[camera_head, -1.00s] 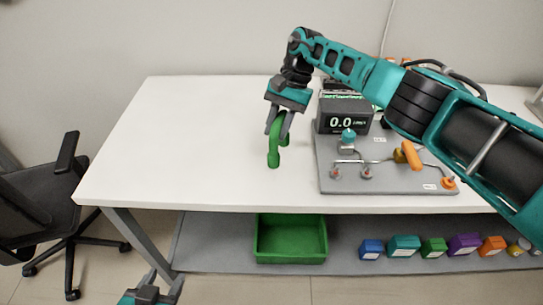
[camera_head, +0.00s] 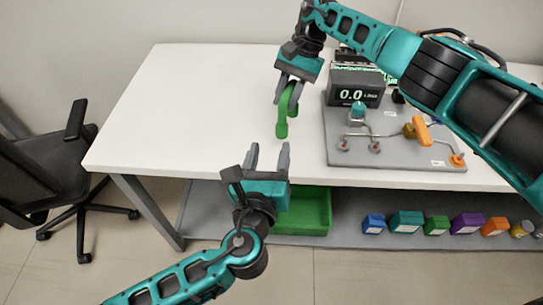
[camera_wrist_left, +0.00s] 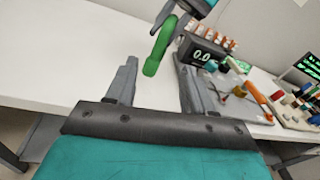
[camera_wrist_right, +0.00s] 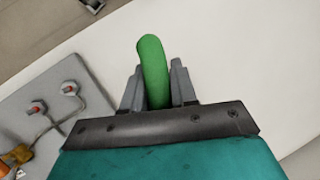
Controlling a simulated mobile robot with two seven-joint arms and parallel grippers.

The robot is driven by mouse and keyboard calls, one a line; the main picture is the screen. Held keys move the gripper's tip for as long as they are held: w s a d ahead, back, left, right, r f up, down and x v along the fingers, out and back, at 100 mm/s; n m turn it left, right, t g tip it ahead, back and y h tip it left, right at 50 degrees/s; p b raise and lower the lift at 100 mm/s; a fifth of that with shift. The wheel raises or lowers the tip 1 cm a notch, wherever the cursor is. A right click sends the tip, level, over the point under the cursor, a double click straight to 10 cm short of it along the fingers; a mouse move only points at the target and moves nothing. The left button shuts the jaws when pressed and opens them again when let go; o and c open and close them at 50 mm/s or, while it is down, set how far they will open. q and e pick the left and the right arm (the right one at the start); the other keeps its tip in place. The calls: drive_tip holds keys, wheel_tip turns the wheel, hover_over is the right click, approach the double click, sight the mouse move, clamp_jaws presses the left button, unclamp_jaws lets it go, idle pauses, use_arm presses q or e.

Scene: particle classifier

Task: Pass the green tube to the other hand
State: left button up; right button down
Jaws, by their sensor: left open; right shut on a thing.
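The green tube (camera_head: 284,118) is a curved piece held above the white table by my right gripper (camera_head: 290,92), with its lower end hanging free. In the right wrist view the tube (camera_wrist_right: 153,68) stands out between the closed fingers (camera_wrist_right: 157,88). My left gripper (camera_head: 268,158) is open and empty at the table's front edge, below the tube in the head view, with its fingers pointing toward it. In the left wrist view the tube (camera_wrist_left: 157,52) appears beyond and between the open fingers (camera_wrist_left: 158,85), apart from them. The tube's upper part is hidden by the right gripper.
A grey board (camera_head: 400,155) with pipes, an orange handle (camera_head: 422,130) and a display reading 0.0 (camera_head: 353,92) is right of the tube. A green bin (camera_head: 312,212) and several coloured boxes (camera_head: 407,222) sit on the lower shelf. The table's left side (camera_head: 190,110) is clear.

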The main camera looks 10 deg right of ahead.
sight(282, 111)
use_arm(q)
drive_tip(key=w+d, duration=0.1)
drive_tip(key=w, duration=0.2)
drive_tip(key=w+d+m, duration=0.1)
drive_tip(key=w+d, duration=0.1)
drive_tip(key=w, duration=0.2)
drive_tip(key=w+d+m, duration=0.1)
drive_tip(key=w, duration=0.2)
drive_tip(key=shift+w+d+t, duration=0.25)
drive_tip(key=shift+t, duration=0.15)
clamp_jaws()
use_arm(e)
drive_tip(key=c, duration=0.8)
unclamp_jaws()
